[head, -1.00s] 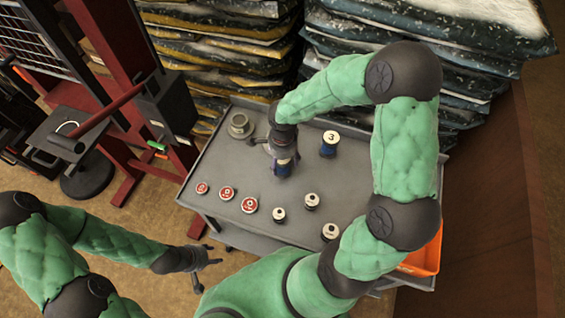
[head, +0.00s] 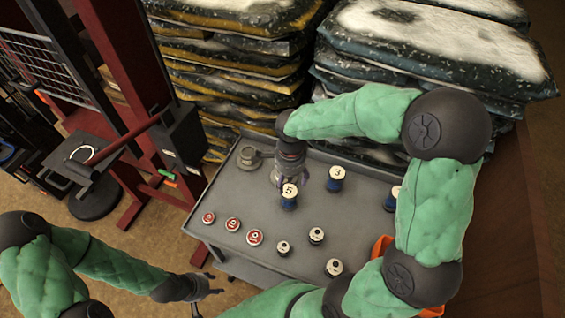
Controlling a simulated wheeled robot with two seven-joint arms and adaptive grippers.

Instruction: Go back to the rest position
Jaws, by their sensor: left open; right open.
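My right gripper (head: 285,177) is over the grey cart top (head: 225,190), pointing down, open and empty. Just in front of it stands a blue can marked 5 (head: 289,196), upright on the cart; whether they touch I cannot tell. My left gripper (head: 208,290) is open and empty, low beside the cart's near left corner. The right arm covers part of the cart's right side.
A blue can marked 3 (head: 335,179), a part-hidden can (head: 394,194), several red-topped cans (head: 232,224) and white-topped cans (head: 316,235) stand on the cart. A grey round piece (head: 249,157) is at the back left. Stacked bags (head: 240,75) rise behind; a red frame (head: 130,70) stands left.

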